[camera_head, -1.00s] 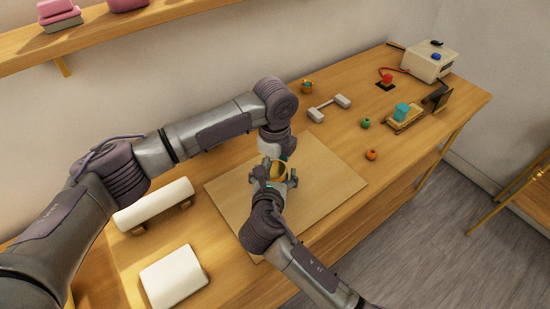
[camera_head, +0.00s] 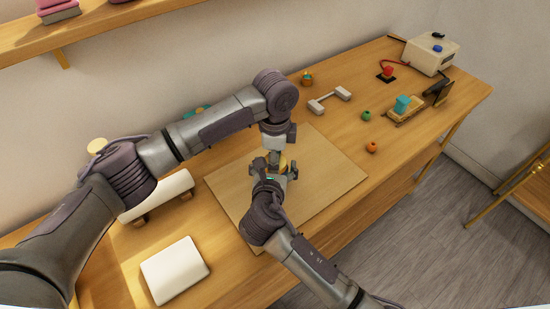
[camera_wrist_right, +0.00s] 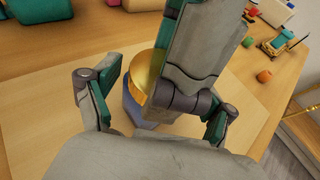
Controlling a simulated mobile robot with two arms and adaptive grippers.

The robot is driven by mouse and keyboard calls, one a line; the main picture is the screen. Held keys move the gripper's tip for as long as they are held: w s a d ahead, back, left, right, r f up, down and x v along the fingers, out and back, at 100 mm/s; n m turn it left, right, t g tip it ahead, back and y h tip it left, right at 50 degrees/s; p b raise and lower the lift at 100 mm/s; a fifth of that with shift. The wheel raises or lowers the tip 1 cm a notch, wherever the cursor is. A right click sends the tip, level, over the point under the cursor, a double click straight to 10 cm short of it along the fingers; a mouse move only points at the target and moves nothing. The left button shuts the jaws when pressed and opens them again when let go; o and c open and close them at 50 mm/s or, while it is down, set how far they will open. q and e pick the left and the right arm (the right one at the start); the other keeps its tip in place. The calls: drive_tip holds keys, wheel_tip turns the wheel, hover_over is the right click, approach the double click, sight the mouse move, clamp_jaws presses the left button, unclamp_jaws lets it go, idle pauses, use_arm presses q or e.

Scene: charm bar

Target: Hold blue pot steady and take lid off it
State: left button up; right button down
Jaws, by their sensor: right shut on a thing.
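The blue pot (camera_wrist_right: 136,108) stands on the wooden board, with its gold lid (camera_wrist_right: 145,72) on top. In the head view only a bit of the gold lid (camera_head: 283,162) shows between the grippers. My right gripper (camera_head: 274,173) reaches in from the front and is shut on the pot; its teal-padded fingers (camera_wrist_right: 158,108) show around the pot in the wrist view. My left gripper (camera_head: 275,156) comes down from above, close over the lid. Its fingers are small and partly hidden, so their opening is unclear. Grey finger links hide the lid's right side in the wrist view.
The board (camera_head: 325,175) is otherwise clear. A white roll (camera_head: 160,195) and white pad (camera_head: 174,270) lie to the left. A dumbbell-shaped holder (camera_head: 329,101), a green bead (camera_head: 367,115) and an orange bead (camera_head: 371,147) lie right. A shelf (camera_head: 110,30) overhangs the back left.

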use_arm(q)
drive_tip(key=n, duration=0.8)
drive_tip(key=o, duration=1.3)
drive_tip(key=shift+r, duration=0.1)
